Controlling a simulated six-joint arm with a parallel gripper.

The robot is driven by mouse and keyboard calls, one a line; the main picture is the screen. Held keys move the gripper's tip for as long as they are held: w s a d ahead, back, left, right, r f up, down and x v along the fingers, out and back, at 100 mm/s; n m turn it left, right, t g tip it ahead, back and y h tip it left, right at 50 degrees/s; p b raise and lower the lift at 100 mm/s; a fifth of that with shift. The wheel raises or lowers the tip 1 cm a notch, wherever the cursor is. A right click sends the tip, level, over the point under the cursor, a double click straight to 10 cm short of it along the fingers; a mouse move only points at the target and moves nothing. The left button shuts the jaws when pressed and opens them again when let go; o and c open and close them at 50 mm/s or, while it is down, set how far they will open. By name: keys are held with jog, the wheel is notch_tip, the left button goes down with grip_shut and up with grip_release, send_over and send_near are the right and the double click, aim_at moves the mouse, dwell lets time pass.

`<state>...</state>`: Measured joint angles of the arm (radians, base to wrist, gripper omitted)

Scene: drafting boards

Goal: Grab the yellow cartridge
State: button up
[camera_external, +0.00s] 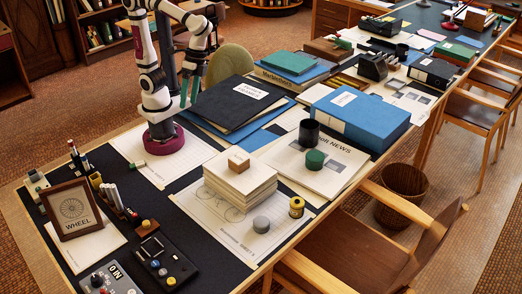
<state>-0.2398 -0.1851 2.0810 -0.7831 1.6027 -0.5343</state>
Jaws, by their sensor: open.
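The yellow cartridge (296,207) is a small yellow cylinder with a dark band. It stands upright at the front right of the near desk, on white paper beside the stack of sheets. My gripper (189,95) hangs high at the left, with its two teal fingers apart and nothing between them. It is well away from the cartridge, up and to the left of it in the picture.
A paper stack (240,190) with a wooden block (238,161) on top stands left of the cartridge. A grey cylinder (261,225), green cylinder (315,159) and black cup (309,133) are nearby. A blue binder (360,117) lies behind. A chair (375,245) abuts the desk.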

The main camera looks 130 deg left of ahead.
aim_at(296, 198)
jog(key=w+a+n+t+h, duration=0.2)
jog(key=w+a+n, duration=0.1)
jog(key=w+n, duration=0.4)
jog(key=w+a+n+t+h, duration=0.25)
jog(key=w+n, duration=0.35)
jog(key=w, duration=0.4)
jog(key=w+a+f+n+t, duration=0.2)
jog(key=w+a+n+t, duration=0.1)
jog(key=w+a+n, duration=0.4)
jog(key=w+a+f+n+t, duration=0.2)
jog(key=a+n+t, duration=0.15)
jog(key=a, duration=0.45)
notch_tip(296, 198, down, 16)
jog(key=shift+g+h, duration=0.25)
jog(key=shift+g, duration=0.05)
jog(key=x, duration=1.6)
jog(key=shift+d+f, duration=0.1)
jog(key=shift+d, duration=0.25)
jog(key=c, duration=1)
